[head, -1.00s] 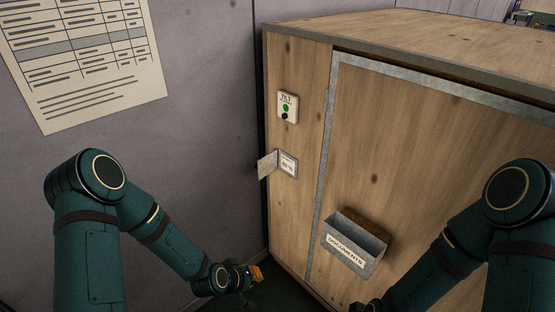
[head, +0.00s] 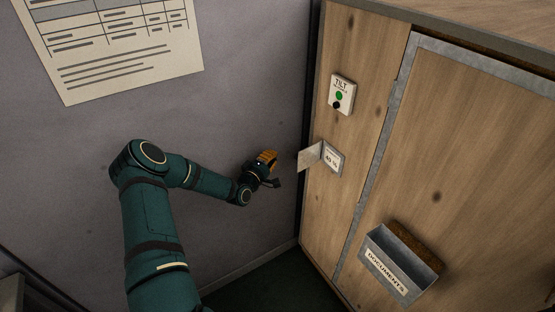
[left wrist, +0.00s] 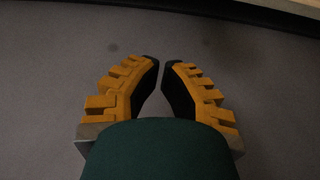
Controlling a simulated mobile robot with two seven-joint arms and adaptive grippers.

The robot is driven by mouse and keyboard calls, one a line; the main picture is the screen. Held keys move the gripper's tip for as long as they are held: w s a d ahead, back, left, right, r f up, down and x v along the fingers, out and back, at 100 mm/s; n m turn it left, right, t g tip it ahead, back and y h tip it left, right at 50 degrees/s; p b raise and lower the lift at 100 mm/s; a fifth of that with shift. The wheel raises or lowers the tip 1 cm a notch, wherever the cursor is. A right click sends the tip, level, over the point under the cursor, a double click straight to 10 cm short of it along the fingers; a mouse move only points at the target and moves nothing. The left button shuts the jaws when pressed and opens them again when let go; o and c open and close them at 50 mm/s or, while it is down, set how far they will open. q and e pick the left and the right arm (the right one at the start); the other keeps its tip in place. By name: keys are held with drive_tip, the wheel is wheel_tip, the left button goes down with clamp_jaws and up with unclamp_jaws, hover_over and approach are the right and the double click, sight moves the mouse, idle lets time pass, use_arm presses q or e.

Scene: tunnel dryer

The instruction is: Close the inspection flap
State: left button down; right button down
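The inspection flap (head: 311,157) is a small pale plate on the wooden cabinet's left front panel. It stands open, swung out to the left from its frame. A small labelled white face (head: 333,158) is exposed beside it. My left gripper (head: 273,170), with orange and black fingers, is left of the flap in the head view, apart from it. In the left wrist view its fingertips (left wrist: 161,62) are drawn together with only a thin gap and nothing held. The flap is not visible in that view. My right gripper is out of view.
A tilt box (head: 342,95) with a green and a black button is above the flap. A grey documents holder (head: 400,267) sticks out from the cabinet door (head: 455,165) at lower right. The grey wall (head: 235,75) with a paper chart (head: 120,45) is behind my left arm.

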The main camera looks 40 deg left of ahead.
sight(307, 155)
use_arm(q)
drive_tip(key=w+d, duration=0.3)
drive_tip(key=w, duration=0.3)
drive_tip(key=shift+d, duration=0.25)
drive_tip(key=shift+d, duration=0.1)
idle(0.5)
drive_tip(key=shift+s+d+n+y, duration=0.2)
drive_tip(key=shift+n+y, duration=0.2)
drive_tip(key=shift+y, duration=0.3)
